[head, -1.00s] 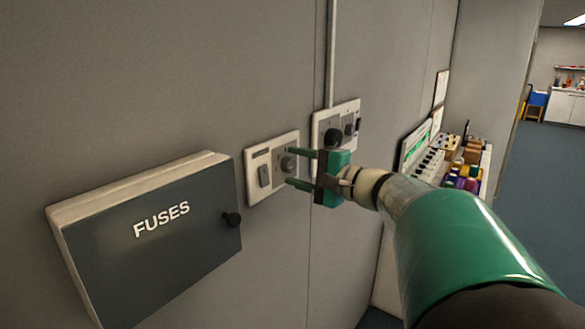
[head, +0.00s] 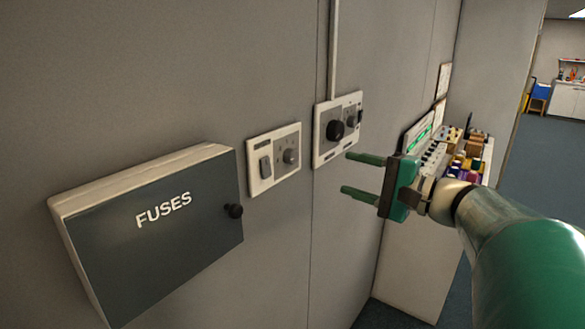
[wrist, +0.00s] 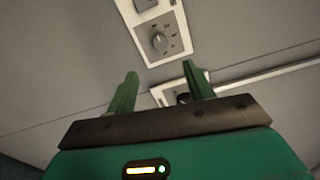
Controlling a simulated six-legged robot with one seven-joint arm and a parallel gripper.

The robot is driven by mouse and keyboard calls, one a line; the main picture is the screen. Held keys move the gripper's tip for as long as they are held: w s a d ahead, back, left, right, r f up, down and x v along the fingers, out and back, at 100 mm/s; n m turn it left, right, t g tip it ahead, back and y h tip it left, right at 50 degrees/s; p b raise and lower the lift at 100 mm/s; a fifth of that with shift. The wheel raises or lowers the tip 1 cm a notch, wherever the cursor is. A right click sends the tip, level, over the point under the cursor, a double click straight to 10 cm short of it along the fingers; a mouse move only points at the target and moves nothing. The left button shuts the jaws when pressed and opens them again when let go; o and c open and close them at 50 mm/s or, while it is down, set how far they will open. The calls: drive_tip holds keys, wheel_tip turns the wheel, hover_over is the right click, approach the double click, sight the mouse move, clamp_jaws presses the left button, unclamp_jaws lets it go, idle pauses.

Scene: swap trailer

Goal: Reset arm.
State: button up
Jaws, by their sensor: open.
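My gripper (head: 364,174) is green with two parallel fingers. It is open and empty, held out from the wall to the right of the wall plates and pointing left toward the wall. In the wrist view my gripper (wrist: 160,92) shows its two fingers spread, with nothing between them. The near wall plate (head: 273,160) has a rocker switch and a round knob. This plate also shows at the top of the wrist view (wrist: 162,20). The second wall plate (head: 337,128) has a large black knob and a smaller one. In the wrist view a finger partly hides it.
A closed fuse box (head: 152,240) with a black knob sticks out from the wall at left. A unit (head: 420,245) with several small coloured items on top stands behind my gripper. Floor is open at far right, toward a blue chair (head: 539,97).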

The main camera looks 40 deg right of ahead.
drive_tip(key=shift+s+d, duration=0.15)
drive_tip(key=shift+s, duration=0.15)
drive_tip(key=s+a+f+n+g+h, duration=0.1)
drive_tip(key=a+f+n+g+h, duration=0.1)
drive_tip(key=a+f+n, duration=0.3)
drive_tip(key=s+a+f+n+g+h, duration=0.2)
drive_tip(key=a+f+n+g, duration=0.3)
drive_tip(key=a, duration=0.8)
drive_tip(key=s+a+f+n+g+h, duration=0.1)
drive_tip(key=a+f+n+g, duration=0.3)
drive_tip(key=a+f, duration=0.4)
drive_tip(key=shift+s+a+f+n+h, duration=0.4)
drive_tip(key=shift+a+n, duration=0.25)
drive_tip(key=shift+n, duration=0.25)
drive_tip(key=shift+s, duration=0.1)
